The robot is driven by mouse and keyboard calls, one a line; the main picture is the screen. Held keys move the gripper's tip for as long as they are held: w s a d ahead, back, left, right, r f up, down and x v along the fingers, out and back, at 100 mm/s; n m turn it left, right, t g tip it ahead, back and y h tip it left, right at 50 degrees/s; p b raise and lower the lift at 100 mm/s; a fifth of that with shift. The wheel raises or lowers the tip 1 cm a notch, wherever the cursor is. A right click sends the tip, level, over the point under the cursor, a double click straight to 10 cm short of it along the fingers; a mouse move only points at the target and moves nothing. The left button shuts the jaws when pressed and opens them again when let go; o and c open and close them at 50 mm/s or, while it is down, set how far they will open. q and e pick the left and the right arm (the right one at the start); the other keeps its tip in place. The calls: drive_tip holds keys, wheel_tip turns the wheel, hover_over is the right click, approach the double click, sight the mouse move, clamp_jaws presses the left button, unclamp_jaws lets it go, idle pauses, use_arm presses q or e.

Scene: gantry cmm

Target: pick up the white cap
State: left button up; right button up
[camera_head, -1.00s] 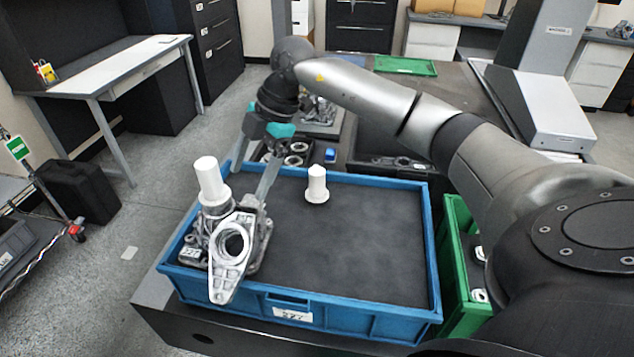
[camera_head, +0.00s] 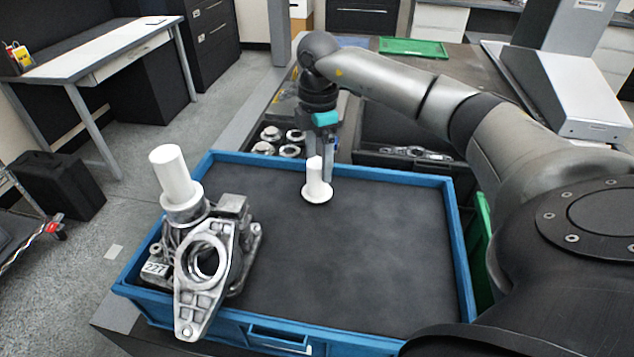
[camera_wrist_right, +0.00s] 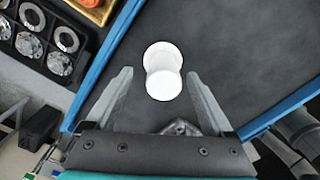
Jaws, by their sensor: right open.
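A white cap (camera_head: 317,183) with a round flange at its base stands upright on the dark floor of the blue tray (camera_head: 377,322), near the tray's far side. The same white cap (camera_wrist_right: 163,75) shows in the right wrist view, between the tips of the two spread fingers, with no clear contact. My right gripper (camera_head: 327,172) is open and points down just behind the cap in the head view; the cap partly hides its fingers. In the wrist view my right gripper (camera_wrist_right: 160,78) shows a finger on each side. My left gripper is not in view.
A metal casting (camera_head: 205,265) with a white cylinder (camera_head: 174,175) on it fills the tray's left end. The tray's middle and right are clear. Metal rings (camera_head: 290,151) lie beyond the far wall. A green bin (camera_head: 485,240) stands at the right.

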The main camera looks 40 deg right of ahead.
sight(317, 184)
drive_tip(key=shift+f, duration=0.6)
drive_tip(key=shift+a+f, duration=0.1)
drive_tip(key=shift+f, duration=0.6)
drive_tip(key=f, duration=0.1)
drive_tip(key=f+b, duration=0.1)
drive_tip(key=f, duration=0.1)
drive_tip(key=shift+s+a+f, duration=0.2)
drive_tip(key=shift+a+f, duration=0.05)
drive_tip(key=shift+f, duration=0.35)
drive_tip(key=shift+c, duration=0.5)
drive_tip(key=c, duration=0.9)
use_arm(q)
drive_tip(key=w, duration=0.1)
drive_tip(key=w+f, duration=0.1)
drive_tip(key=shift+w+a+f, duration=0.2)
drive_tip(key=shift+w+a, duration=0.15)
use_arm(e)
drive_tip(key=shift+o, duration=0.2)
